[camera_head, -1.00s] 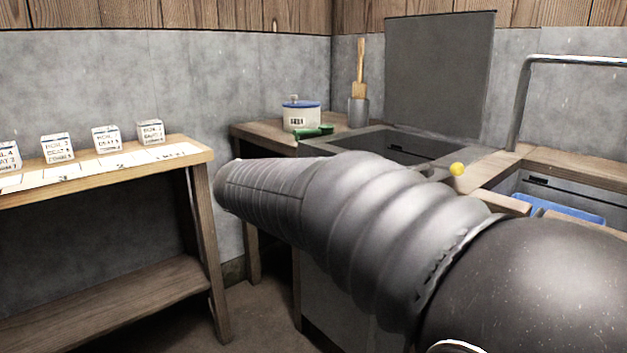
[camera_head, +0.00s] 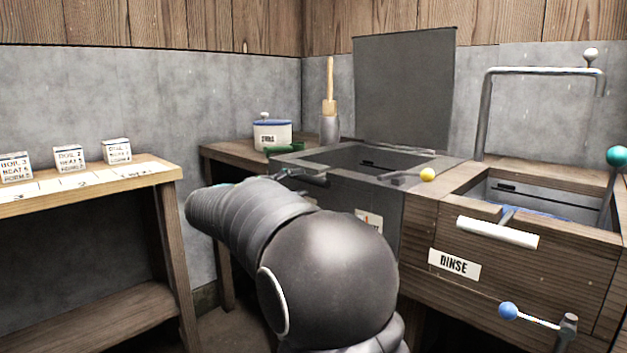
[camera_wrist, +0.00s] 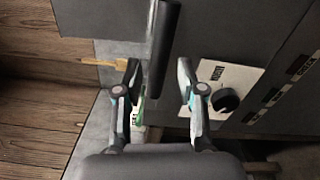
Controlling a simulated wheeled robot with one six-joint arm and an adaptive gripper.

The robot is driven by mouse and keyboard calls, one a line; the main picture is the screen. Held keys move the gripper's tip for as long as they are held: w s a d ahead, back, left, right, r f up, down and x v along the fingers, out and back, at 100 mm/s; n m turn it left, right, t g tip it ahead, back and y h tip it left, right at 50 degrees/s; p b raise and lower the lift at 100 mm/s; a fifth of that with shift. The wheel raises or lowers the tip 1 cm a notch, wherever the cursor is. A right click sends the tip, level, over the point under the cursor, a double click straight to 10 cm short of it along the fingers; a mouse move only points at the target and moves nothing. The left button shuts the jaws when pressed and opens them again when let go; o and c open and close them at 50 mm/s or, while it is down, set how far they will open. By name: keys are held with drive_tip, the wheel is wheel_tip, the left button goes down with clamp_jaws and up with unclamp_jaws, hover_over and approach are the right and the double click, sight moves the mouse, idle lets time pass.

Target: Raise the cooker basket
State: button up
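The cooker (camera_head: 405,210) is a dark grey box with its lid (camera_head: 405,88) standing open at the back. A dark bar-shaped handle (camera_head: 302,174) shows at its front left rim; I cannot tell for sure that it belongs to the basket. The basket itself is not clearly seen inside. In the wrist view my gripper (camera_wrist: 157,65) is open, with a dark bar (camera_wrist: 164,40), probably this handle, running between the fingers. I see no clear contact. In the head view my arm hides most of the gripper.
A yellow-knobbed lever (camera_head: 428,174) sits at the cooker's right rim. The rinse sink (camera_head: 560,265) stands right of it, with a white handle (camera_head: 497,233) and a blue-knobbed crank (camera_head: 508,311). A blue-lidded pot (camera_head: 272,136) is behind left. A table (camera_head: 150,180) with labelled blocks is left.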

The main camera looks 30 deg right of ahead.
sight(306, 180)
drive_tip(key=shift+x, duration=3.1)
clamp_jaws()
